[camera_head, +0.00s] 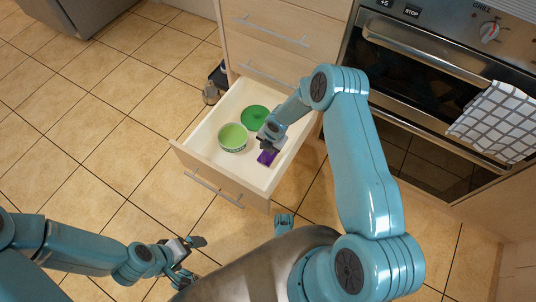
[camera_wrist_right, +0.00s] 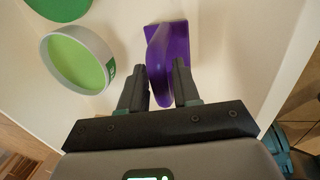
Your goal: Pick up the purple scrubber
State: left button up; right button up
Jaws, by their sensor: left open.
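The purple scrubber (camera_head: 267,157) lies in the open drawer, close to its right wall. In the right wrist view the scrubber (camera_wrist_right: 162,58) has a broad flat part and a raised handle pointing toward my gripper. My right gripper (camera_wrist_right: 158,80) is open, with one finger on each side of the handle. Small gaps seem to show between fingers and handle, so I cannot see a firm grip. In the head view my right gripper (camera_head: 268,146) is above the scrubber and partly hides it. My left gripper (camera_head: 200,258) is open and empty over the floor at the lower left.
The white drawer (camera_head: 208,146) also holds a green bowl (camera_head: 233,137) and a green round item (camera_head: 254,118), both left of the scrubber. An oven (camera_head: 420,80) with a checked towel (camera_head: 497,122) stands at right. Tiled floor (camera_head: 100,130) at left is free.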

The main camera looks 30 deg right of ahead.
grip_shut()
jog(key=shift+r, duration=0.1)
notch_tip(320, 180, up, 20)
jog(key=p, duration=0.7)
jog(key=shift+c, duration=1.1)
grip_release()
grip_shut()
jog(key=shift+p, duration=0.3)
